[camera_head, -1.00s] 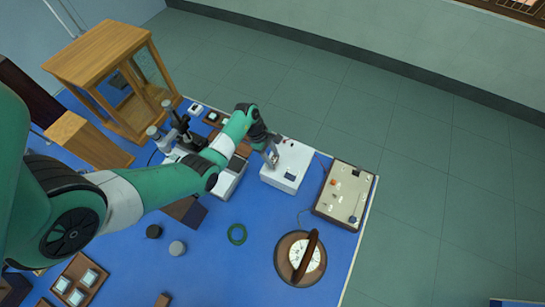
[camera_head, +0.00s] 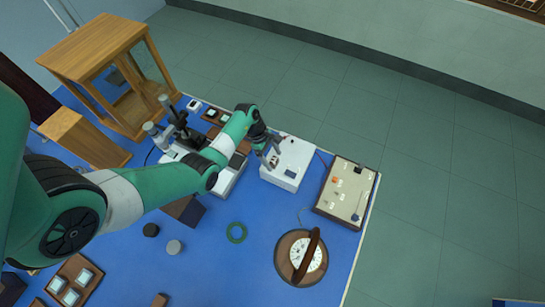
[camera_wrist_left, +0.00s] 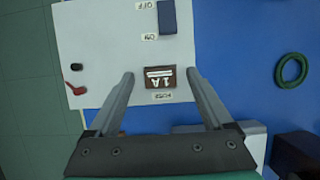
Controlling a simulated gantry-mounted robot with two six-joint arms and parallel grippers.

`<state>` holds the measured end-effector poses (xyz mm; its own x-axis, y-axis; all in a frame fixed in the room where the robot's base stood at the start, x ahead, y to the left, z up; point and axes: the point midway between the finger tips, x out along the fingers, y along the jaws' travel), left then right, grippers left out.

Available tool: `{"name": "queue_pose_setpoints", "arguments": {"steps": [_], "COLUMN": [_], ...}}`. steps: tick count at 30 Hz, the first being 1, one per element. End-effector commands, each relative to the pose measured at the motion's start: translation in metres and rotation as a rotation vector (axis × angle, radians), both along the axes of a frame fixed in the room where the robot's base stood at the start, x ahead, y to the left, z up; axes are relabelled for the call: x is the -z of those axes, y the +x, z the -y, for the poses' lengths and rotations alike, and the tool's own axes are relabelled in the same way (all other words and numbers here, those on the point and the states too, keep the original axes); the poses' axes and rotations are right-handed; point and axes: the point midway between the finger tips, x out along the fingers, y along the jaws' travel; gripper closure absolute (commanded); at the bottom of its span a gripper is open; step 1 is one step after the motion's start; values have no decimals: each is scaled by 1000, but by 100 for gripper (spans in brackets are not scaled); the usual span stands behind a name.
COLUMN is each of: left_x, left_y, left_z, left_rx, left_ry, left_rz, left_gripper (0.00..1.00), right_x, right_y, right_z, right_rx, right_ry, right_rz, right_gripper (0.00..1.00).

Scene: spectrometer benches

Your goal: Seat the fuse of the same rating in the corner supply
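The white supply box (camera_head: 297,155) stands near the far corner of the blue bench. In the left wrist view its white top (camera_wrist_left: 105,30) carries a blue switch between OFF and ON labels, and a FUSE label. How deep the block sits cannot be seen. My right gripper is not in view.
A cream panel (camera_head: 345,202) with small coloured parts lies right of the box. A round dial with a brown bar (camera_head: 290,275) and a green ring (camera_head: 237,233) lie in front. A microscope-like stand (camera_head: 178,125) and a glazed wooden case (camera_head: 100,50) stand left.

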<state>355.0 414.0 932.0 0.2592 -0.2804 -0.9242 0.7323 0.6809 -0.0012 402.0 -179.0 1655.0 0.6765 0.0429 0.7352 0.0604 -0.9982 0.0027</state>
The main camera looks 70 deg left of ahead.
Motion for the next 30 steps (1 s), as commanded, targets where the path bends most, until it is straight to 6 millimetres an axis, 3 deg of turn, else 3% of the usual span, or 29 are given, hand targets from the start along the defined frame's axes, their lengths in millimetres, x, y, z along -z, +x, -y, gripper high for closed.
{"name": "queue_pose_setpoints", "arguments": {"steps": [10,21,25,30], "left_x": [-8,-83,-101,-108], "left_y": [-2,-22,-28,-30], "left_z": [-2,-25,-31,-33], "left_rx": [-1,-2,-2,0], "left_ry": [1,2,2,1], "left_rz": [1,2,2,0], "left_gripper": [16,16,16,16], "right_x": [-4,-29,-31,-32], "right_y": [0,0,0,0], "right_z": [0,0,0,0], "right_rx": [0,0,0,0], "right_ry": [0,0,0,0], "right_rz": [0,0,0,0], "right_gripper": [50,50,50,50]}}
